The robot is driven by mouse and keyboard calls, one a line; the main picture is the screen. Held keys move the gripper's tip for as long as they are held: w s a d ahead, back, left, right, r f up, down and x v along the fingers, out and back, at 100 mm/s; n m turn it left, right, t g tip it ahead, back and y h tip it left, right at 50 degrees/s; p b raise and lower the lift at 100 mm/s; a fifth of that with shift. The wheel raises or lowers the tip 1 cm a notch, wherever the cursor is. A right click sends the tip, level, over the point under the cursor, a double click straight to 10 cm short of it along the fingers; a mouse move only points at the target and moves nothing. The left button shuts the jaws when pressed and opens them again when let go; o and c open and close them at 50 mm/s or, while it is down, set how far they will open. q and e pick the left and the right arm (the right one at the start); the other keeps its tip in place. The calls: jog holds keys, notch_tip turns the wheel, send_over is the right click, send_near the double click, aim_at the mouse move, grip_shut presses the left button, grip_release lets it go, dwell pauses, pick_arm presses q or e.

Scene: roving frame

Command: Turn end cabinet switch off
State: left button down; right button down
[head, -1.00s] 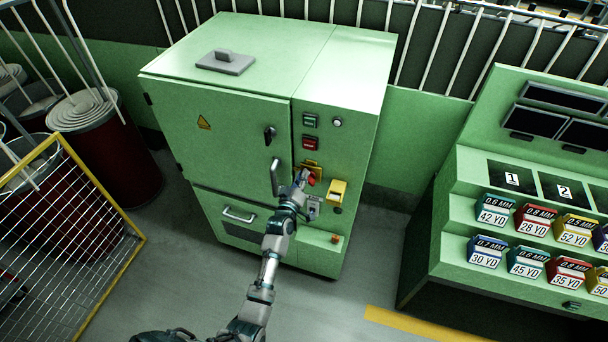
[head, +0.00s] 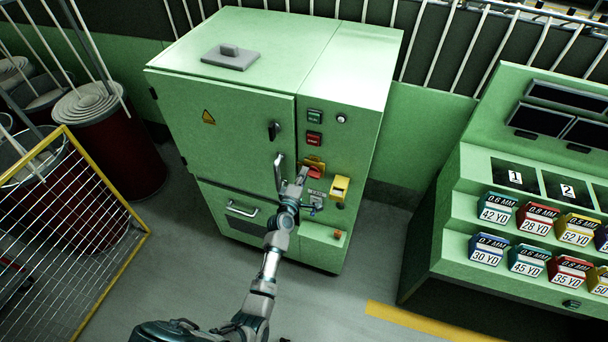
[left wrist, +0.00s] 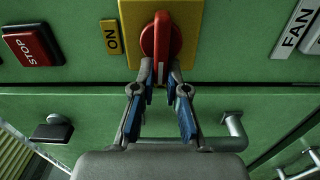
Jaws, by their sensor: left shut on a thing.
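The green cabinet (head: 240,130) stands in the middle of the head view. Its red rotary switch (head: 313,173) on a yellow plate is on the right front panel; the left wrist view shows the red handle (left wrist: 162,40) upright on the yellow plate (left wrist: 190,25). An "ON" label (left wrist: 111,37) is left of the plate. My left gripper (head: 302,178) is at the switch; in the left wrist view its fingertips (left wrist: 161,78) are on either side of the handle's lower end, shut on it. My right gripper is not in view.
A red STOP button (left wrist: 32,45) and a "FAN" label (left wrist: 297,23) flank the switch. A yellow box (head: 339,189) protrudes right of it. A door handle (head: 279,172) is to its left. A yellow mesh fence (head: 75,235) stands left, a green console (head: 450,215) right.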

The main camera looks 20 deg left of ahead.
pick_arm(q)
jog(key=shift+n, duration=0.3)
dwell(0.4)
jog(key=c, duration=1.2)
grip_release()
jog(key=shift+f, duration=0.1)
jog(key=shift+c, duration=0.2)
jog(key=shift+o, duration=0.2)
jog(key=shift+w+a, duration=0.1)
jog(key=shift+w, duration=0.05)
jog(key=shift+f, duration=0.1)
jog(key=s, duration=1.2)
jog(key=shift+a, duration=0.2)
